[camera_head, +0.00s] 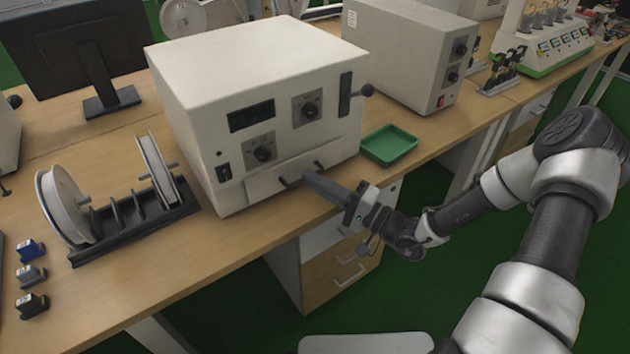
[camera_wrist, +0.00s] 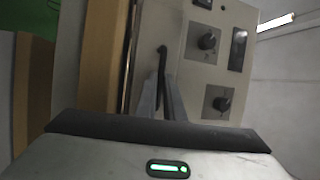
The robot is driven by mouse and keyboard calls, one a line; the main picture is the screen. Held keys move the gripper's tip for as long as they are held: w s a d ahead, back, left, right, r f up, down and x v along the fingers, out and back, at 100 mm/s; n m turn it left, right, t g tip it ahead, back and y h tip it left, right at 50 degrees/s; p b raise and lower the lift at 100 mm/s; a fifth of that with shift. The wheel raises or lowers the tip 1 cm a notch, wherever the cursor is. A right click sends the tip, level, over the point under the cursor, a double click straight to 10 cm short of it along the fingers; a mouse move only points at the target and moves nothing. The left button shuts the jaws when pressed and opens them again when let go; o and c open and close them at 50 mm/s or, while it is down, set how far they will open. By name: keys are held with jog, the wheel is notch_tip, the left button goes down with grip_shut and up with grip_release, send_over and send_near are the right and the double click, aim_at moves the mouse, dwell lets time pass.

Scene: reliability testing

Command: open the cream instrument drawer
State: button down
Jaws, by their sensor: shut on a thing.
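The cream instrument drawer (camera_head: 262,187) is a low panel along the bottom of the front of a big cream instrument (camera_head: 270,75). It looks shut or nearly shut; I cannot tell whether there is a small gap. Its dark bar handle (camera_head: 287,182) runs across the drawer face and also shows in the wrist view (camera_wrist: 162,62). My gripper (camera_head: 310,177) reaches the handle from the right front, with its fingers shut on it. In the wrist view the fingers (camera_wrist: 162,98) lie on either side of the handle, and its gripped part is hidden between them.
A green tray (camera_head: 390,145) lies right of the instrument. A dark rack with spools (camera_head: 135,222) stands left of it, with small blocks (camera_head: 32,275) farther left. Knobs and a side lever (camera_head: 366,90) stick out above the drawer. Open floor lies before the bench edge.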

dwell(0.9)
jog(key=s+d+p, duration=0.1)
jog(key=s+d, duration=0.6)
jog(key=s, duration=0.4)
jog(key=shift+s+d+p, duration=0.2)
jog(key=shift+d+p, duration=0.1)
jog(key=shift+d, duration=0.1)
jog(key=c, duration=1.9)
grip_release()
jog(key=shift+o, duration=0.2)
jog(key=p+v, duration=0.1)
jog(key=v, duration=1.6)
jog(key=shift+s+d, duration=0.15)
